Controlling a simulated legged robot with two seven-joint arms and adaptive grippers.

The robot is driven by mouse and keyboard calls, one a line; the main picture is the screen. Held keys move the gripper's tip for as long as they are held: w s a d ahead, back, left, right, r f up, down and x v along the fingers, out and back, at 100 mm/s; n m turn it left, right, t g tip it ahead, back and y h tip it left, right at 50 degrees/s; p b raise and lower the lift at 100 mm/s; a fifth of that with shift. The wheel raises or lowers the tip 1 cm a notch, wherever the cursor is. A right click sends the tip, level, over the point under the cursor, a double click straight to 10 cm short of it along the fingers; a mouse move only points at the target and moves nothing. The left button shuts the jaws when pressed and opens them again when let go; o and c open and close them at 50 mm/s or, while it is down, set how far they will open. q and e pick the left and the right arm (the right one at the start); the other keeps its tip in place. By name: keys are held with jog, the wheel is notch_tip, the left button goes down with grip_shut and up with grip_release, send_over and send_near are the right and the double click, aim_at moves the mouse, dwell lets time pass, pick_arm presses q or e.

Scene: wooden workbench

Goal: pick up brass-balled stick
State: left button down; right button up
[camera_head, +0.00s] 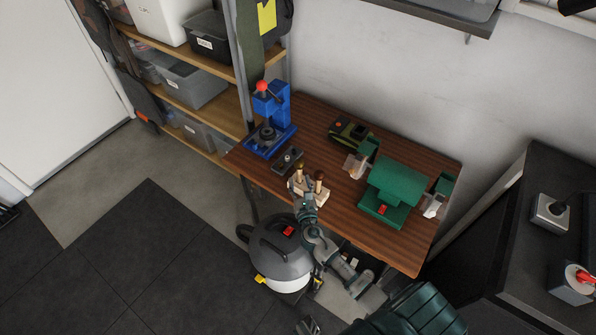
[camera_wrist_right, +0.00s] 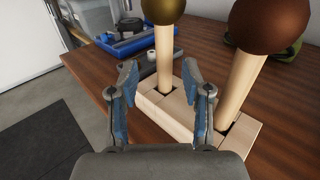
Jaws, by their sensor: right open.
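The brass-balled stick (camera_wrist_right: 164,58) is a pale wooden rod with a dull gold ball on top. It stands upright in a light wooden block (camera_wrist_right: 176,115) on the bench. In the head view the stick (camera_head: 299,171) is small, at the bench's front edge. My right gripper (camera_wrist_right: 160,83) is open; in the wrist view the rod shows between its fingertips, and contact cannot be told. In the head view my right gripper (camera_head: 302,191) is at the block. A small grey part at the bottom edge may be my left gripper (camera_head: 308,325); its jaws are unclear.
A second stick with a brown ball (camera_wrist_right: 262,30) stands close on the right in the same block. A blue press (camera_head: 272,112), a green bench grinder (camera_head: 395,187) and a dark green tool (camera_head: 348,133) stand on the bench (camera_head: 330,222). A vacuum cleaner (camera_head: 278,245) is below the front edge.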

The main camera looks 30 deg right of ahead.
aim_at(299, 177)
jog(key=x, duration=0.3)
jog(key=shift+w+d, duration=0.25)
jog(key=shift+d, duration=0.15)
jog(key=shift+w+d+f, duration=0.1)
jog(key=shift+d, duration=0.15)
jog(key=shift+c, duration=0.2)
jog(key=shift+a, duration=0.2)
jog(key=c, duration=0.8)
jog(key=shift+a, duration=0.15)
grip_shut()
pick_arm(q)
jog(key=shift+r, duration=0.65)
jog(key=shift+d+r, duration=0.1)
jog(key=shift+d, duration=0.05)
pick_arm(e)
jog(key=shift+r, duration=0.2)
